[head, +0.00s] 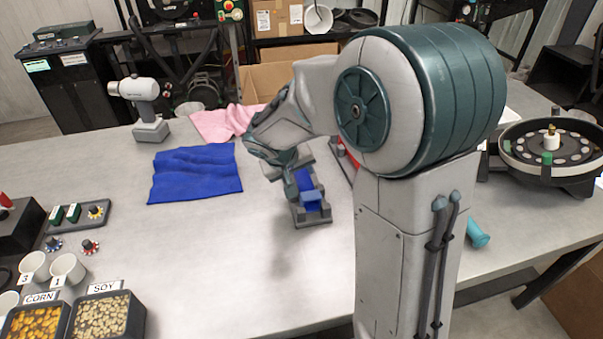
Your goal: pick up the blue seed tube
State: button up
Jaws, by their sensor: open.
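The blue seed tube (309,198) lies in a small grey cradle (311,220) near the middle of the table. My gripper (292,183) is just above and at the far end of the blue tube, pointing down. Its fingers are open and partly cover the tube's far part. I cannot tell whether the fingers touch the tube. My own arm hides the table to the right of it.
A blue cloth (195,173) and a pink cloth (225,122) lie to the left. A round seed plate unit (553,178) stands at the right. A teal part (477,233) lies beside my arm. Corn (35,322) and soy (101,317) bins stand front left. The table's front middle is clear.

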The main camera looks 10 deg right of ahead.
aim_at(301, 172)
jog(key=shift+x, duration=1.5)
jog(key=shift+r, duration=0.1)
jog(key=c, duration=0.6)
jog(key=shift+c, duration=0.2)
